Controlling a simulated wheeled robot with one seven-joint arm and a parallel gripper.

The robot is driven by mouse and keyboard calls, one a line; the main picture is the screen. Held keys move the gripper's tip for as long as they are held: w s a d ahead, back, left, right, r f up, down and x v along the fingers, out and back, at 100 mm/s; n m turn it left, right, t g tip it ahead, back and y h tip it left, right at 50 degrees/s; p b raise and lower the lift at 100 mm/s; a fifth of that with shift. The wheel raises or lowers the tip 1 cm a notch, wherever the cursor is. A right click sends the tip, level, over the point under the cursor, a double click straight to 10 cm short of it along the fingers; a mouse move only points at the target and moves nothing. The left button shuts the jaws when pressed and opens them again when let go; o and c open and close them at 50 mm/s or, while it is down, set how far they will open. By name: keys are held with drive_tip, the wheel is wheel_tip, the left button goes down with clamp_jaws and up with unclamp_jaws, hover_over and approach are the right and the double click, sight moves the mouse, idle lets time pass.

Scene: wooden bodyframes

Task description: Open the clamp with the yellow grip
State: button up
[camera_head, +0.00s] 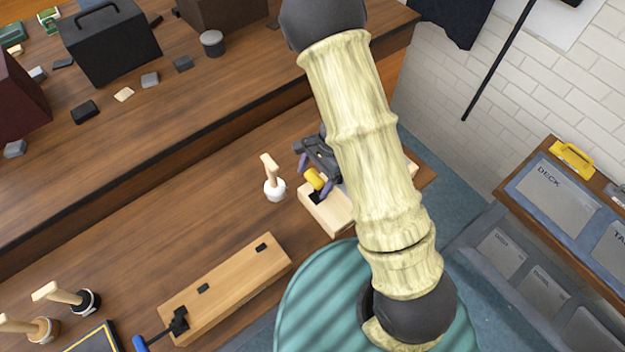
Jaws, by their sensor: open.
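The clamp's yellow grip (315,178) shows near the middle of the head view, at the upper end of a pale wooden block (327,212). My gripper (313,181) is open, with one purple-grey finger on either side of the yellow grip. I cannot tell whether the fingers touch it. A small dark part of the clamp lies against the block just below the grip. My arm hides the right part of the block and perhaps more of the clamp, so I cannot see how far its jaws stand apart.
A white-based brush (274,188) stands upright just left of the block. A longer wooden piece (226,290) with a blue-handled clamp (141,343) lies at lower left, near two more brushes. A raised shelf (150,140) runs behind. The bench between is clear.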

drive_tip(key=shift+x, duration=1.05)
drive_tip(key=shift+w, duration=0.1)
drive_tip(key=c, duration=1.4)
drive_tip(key=shift+w, duration=0.1)
